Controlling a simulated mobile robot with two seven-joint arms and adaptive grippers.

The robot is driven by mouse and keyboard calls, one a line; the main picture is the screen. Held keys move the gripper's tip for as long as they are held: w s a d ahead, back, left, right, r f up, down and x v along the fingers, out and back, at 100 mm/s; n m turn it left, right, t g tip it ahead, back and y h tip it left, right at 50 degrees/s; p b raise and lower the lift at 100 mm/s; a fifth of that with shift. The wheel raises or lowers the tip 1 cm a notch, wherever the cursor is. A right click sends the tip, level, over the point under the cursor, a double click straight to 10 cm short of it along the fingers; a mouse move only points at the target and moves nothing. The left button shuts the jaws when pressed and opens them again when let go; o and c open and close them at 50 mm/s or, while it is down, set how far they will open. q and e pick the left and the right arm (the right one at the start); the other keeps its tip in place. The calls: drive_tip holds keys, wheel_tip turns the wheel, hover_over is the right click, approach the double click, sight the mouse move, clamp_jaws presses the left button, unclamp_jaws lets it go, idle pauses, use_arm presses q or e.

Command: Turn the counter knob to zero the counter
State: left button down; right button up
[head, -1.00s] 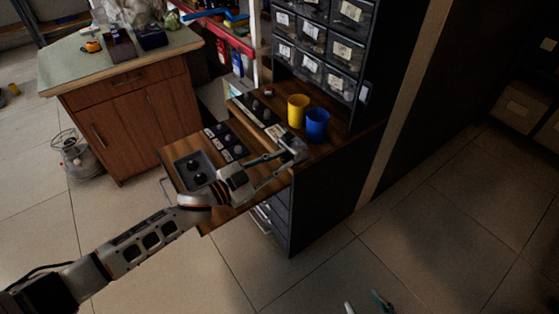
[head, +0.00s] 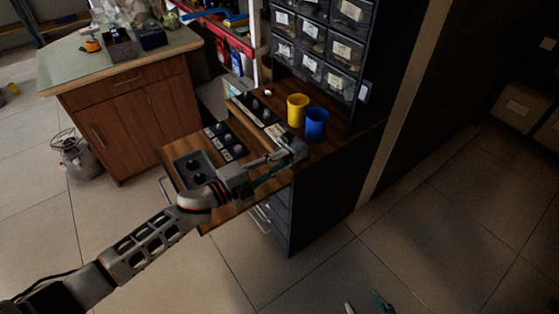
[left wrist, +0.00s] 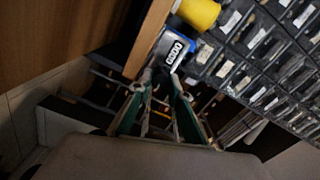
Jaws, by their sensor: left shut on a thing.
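The counter (head: 297,146) is a small grey box at the right front edge of the wooden top. In the left wrist view its dark display (left wrist: 175,52) shows white digits, too small to read surely. My left gripper (head: 281,158) is at the counter's side. In the left wrist view its green fingers (left wrist: 163,76) come together at the counter, shut on its knob, which they hide. My right gripper (head: 363,301) shows only its fingertips at the bottom edge of the head view, apart and empty above the floor.
A yellow cup (head: 297,109) and a blue cup (head: 316,124) stand behind the counter, below the parts drawers (head: 327,45). Open floor is in front.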

use_arm(q)
drive_tip(key=shift+m, duration=0.7)
drive_tip(key=c, duration=1.9)
unclamp_jaws()
drive_tip(key=shift+a, duration=0.1)
drive_tip(key=v, duration=0.8)
